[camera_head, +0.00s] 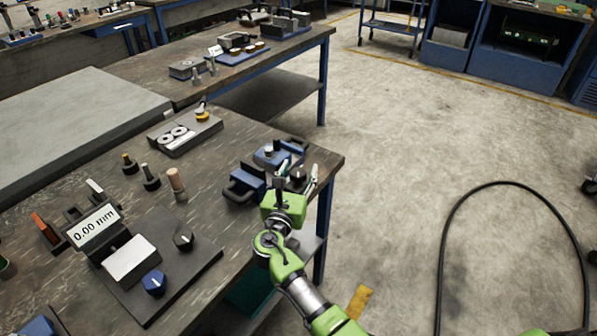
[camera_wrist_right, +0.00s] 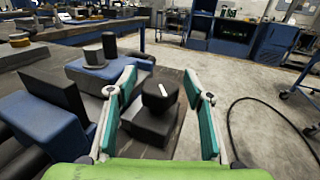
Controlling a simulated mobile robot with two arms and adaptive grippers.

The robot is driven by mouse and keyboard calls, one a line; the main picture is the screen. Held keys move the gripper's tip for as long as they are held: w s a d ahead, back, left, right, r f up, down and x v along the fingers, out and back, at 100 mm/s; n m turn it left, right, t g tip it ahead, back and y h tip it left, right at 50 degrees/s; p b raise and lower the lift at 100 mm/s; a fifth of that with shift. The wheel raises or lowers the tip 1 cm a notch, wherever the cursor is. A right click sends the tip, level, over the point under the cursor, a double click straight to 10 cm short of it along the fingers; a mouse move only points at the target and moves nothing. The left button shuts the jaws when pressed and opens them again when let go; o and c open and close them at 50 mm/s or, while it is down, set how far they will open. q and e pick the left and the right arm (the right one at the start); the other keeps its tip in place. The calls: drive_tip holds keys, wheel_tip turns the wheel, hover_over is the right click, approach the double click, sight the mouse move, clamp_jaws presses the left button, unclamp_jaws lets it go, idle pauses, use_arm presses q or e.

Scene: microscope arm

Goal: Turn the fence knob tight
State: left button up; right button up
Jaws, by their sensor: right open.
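A dark knob with a short white mark (camera_wrist_right: 160,95) sits on a black block (camera_wrist_right: 152,124) in the right wrist view; I take it to be the fence knob. In the head view the dark knob (camera_head: 298,175) shows small near the table's right edge. My right gripper (camera_head: 299,169) is open around the knob's place, one finger on either side. In the wrist view its teal pads (camera_wrist_right: 160,90) stand apart with visible gaps to the knob. Contact cannot be seen. My left gripper is not in view.
A blue and black fixture (camera_head: 243,187) lies just left of my right gripper, with a second blue fixture (camera_head: 268,158) behind. A digital gauge reading 0.00 mm (camera_head: 96,225) and a base with a blue knob (camera_head: 154,283) stand left. Open floor lies right.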

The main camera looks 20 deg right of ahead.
sight(296, 178)
drive_tip(key=v, duration=0.7)
drive_tip(key=shift+s+a, duration=0.15)
drive_tip(key=shift+s, duration=0.05)
